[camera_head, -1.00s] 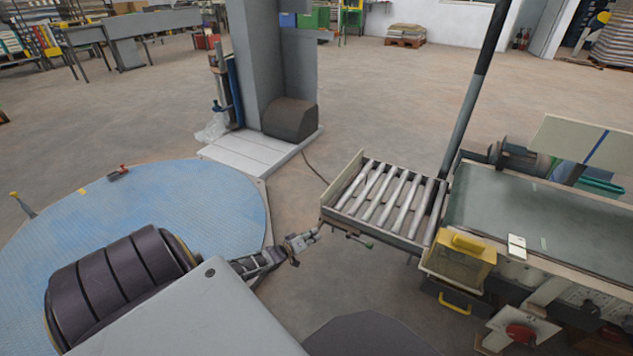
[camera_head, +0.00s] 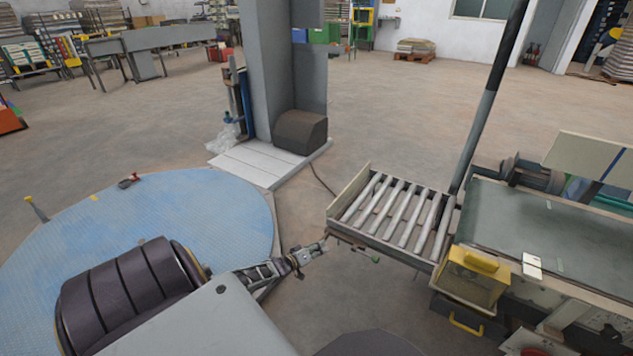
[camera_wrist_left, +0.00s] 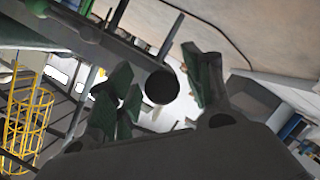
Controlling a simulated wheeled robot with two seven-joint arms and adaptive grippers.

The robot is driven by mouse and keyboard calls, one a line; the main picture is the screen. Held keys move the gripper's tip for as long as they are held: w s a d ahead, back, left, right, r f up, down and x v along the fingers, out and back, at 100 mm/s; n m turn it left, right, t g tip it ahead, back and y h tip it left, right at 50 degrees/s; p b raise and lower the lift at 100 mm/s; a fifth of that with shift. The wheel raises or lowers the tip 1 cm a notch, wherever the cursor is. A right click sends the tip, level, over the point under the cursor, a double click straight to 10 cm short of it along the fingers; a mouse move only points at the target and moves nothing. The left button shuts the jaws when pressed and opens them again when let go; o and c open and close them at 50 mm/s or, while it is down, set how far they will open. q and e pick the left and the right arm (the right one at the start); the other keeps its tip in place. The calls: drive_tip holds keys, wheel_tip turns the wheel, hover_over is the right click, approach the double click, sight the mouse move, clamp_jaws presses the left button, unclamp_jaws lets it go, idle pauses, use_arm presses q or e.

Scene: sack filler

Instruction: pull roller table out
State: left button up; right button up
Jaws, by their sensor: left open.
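The roller table (camera_head: 392,215) is a shallow pale frame with several grey rollers, joined to the left end of the conveyor machine in the head view. A small lever with a greenish tip (camera_head: 375,259) sticks out under its near edge. My left gripper (camera_head: 322,246) is just off the table's near left corner. In the left wrist view the jaws of my left gripper (camera_wrist_left: 160,78) are apart. A dark round end (camera_wrist_left: 162,86) shows between them along a grey beam; I cannot tell whether they touch it. My right gripper is not in view.
The conveyor machine (camera_head: 545,235) with a yellow box (camera_head: 477,272) stands right of the roller table. A grey column (camera_head: 268,80) on a pale base stands behind. A round blue turntable (camera_head: 130,215) lies at left. Open floor lies beyond the roller table.

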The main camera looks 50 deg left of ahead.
use_arm(q)
drive_tip(key=shift+s, duration=0.15)
drive_tip(key=v, duration=1.1)
drive_tip(key=shift+s, duration=0.3)
idle(0.8)
drive_tip(key=shift+r, duration=0.1)
idle(0.5)
